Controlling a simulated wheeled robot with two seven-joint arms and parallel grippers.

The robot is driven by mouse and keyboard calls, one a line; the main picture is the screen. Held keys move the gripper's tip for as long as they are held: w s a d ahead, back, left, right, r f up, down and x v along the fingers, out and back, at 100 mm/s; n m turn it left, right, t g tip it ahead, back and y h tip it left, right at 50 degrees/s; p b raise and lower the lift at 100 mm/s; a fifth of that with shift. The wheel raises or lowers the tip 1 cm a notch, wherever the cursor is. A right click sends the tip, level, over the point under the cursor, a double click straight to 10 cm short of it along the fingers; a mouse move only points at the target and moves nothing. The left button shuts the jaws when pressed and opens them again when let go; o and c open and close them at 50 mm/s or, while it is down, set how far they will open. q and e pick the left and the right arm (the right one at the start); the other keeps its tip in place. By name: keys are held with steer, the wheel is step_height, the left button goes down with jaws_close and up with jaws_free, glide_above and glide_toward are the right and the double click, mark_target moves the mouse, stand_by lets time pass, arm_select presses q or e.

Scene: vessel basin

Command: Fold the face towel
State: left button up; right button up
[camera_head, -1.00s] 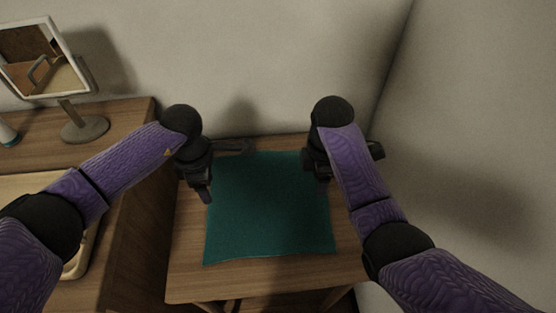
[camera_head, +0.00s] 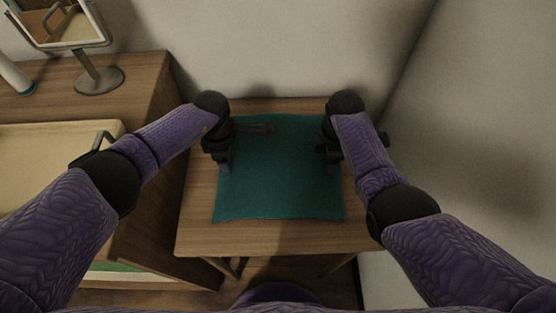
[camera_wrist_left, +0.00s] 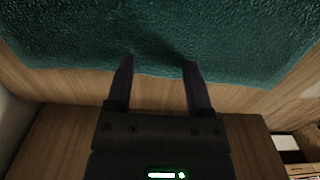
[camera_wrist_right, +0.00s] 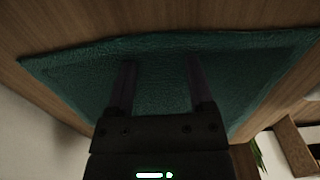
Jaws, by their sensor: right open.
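The dark green face towel (camera_head: 282,185) lies spread out nearly flat on a small wooden table. My left gripper (camera_head: 224,169) is at the towel's left edge. In the left wrist view its two fingers (camera_wrist_left: 158,62) are apart, with their tips over the edge of the towel (camera_wrist_left: 215,35) and a slight ripple beyond them. My right gripper (camera_head: 330,158) is at the towel's right edge. In the right wrist view its fingers (camera_wrist_right: 160,62) are apart over the towel (camera_wrist_right: 80,75). Whether the fingertips touch the cloth, I cannot tell.
The small table (camera_head: 260,238) has a bare strip along its front. A higher wooden cabinet (camera_head: 150,90) stands on the left with a mirror on a stand (camera_head: 98,78) and a cream basin (camera_head: 50,140). Walls close off the back and right.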

arm_select(q)
steer(key=shift+c, duration=0.6)
arm_select(e)
steer(key=shift+c, duration=0.6)
arm_select(q)
jaws_close()
arm_select(e)
steer(key=shift+f, duration=0.1)
jaws_close()
